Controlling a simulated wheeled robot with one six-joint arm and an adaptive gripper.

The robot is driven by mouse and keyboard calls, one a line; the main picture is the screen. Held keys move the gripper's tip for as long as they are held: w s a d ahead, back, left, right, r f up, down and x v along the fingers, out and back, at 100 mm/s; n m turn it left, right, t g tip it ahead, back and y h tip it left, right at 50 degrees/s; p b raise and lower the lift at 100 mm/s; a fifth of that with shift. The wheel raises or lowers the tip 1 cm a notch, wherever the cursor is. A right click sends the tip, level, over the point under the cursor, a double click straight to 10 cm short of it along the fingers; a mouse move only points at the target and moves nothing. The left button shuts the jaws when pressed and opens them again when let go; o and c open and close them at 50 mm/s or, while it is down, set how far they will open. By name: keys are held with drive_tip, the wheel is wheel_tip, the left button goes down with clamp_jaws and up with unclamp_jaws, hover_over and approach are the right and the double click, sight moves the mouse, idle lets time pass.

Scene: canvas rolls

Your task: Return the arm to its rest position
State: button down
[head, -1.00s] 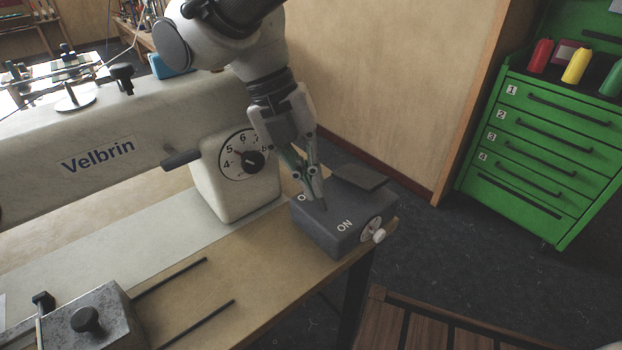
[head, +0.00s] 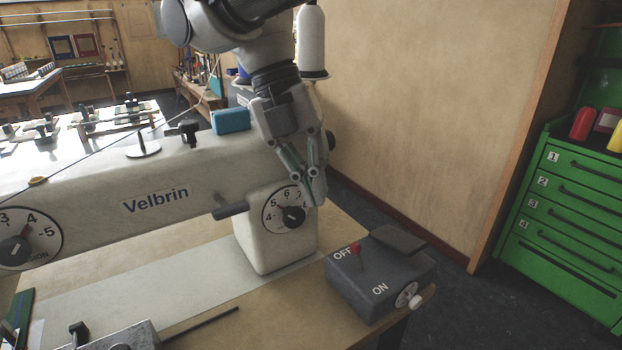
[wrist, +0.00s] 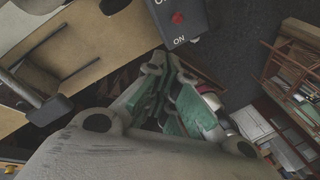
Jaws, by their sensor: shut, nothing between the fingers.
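My gripper (head: 316,190) is shut and empty in the head view. It hangs in the air in front of the sewing machine's dial end, above and left of the dark switch box. In the wrist view my gripper's green-padded fingers (wrist: 172,75) are together with nothing held. The switch box (head: 372,297) sits at the table's right corner, with a red-tipped lever (head: 356,249) by the OFF label. The box also shows at the top of the wrist view (wrist: 186,34).
The Velbrin sewing machine (head: 120,190) stands left of and behind my gripper. A white thread spool (head: 312,40) is near my arm. A green drawer cabinet (head: 565,220) stands at the right. The floor between the box and cabinet is clear.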

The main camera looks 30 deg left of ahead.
drive_tip(key=shift+a+r, duration=0.25)
drive_tip(key=shift+r, duration=0.05)
idle(0.4)
